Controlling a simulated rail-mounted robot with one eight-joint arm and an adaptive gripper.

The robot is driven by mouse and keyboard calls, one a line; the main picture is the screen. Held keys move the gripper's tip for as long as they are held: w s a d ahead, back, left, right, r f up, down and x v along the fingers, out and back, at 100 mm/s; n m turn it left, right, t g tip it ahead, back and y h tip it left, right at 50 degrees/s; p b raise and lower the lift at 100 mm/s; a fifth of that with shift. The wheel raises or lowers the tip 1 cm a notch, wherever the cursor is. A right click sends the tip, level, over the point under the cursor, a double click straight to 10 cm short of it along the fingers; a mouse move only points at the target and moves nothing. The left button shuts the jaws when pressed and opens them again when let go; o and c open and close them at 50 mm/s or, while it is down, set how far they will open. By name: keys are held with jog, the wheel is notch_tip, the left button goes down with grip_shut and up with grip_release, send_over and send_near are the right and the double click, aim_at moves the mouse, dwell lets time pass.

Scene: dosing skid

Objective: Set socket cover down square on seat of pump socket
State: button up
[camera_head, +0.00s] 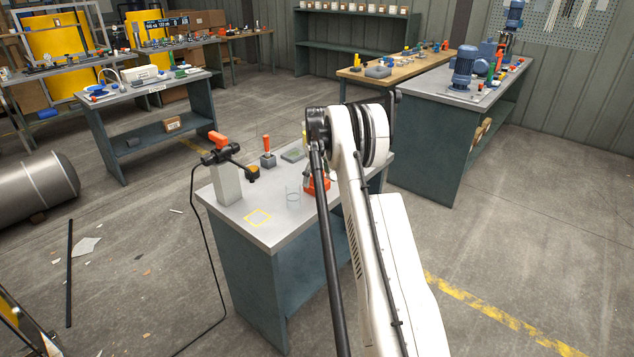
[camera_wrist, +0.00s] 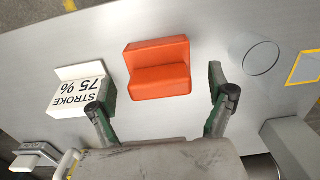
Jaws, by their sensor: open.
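In the wrist view an orange stepped block (camera_wrist: 158,72) sits on the grey bench top, between and beyond the fingers of my gripper (camera_wrist: 161,85). The fingers are wide apart and show no grasp on it. In the head view an orange-red thing (camera_head: 316,184) shows on the near bench, partly hidden by my arm; my gripper is hidden there. I cannot tell for sure which thing is the socket cover, and I cannot make out the pump socket or its seat.
A white "STROKE 75 %" sign (camera_wrist: 83,90) stands close by my left finger. A clear cylinder (camera_wrist: 254,54) and a yellow outlined square (camera_wrist: 306,67) lie to the right. In the head view a grey block (camera_head: 228,184) carries a black fitting with an orange handle (camera_head: 218,139).

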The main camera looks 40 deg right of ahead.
notch_tip(320, 180, down, 3)
jog(key=shift+r, duration=0.1)
jog(key=c, duration=1.3)
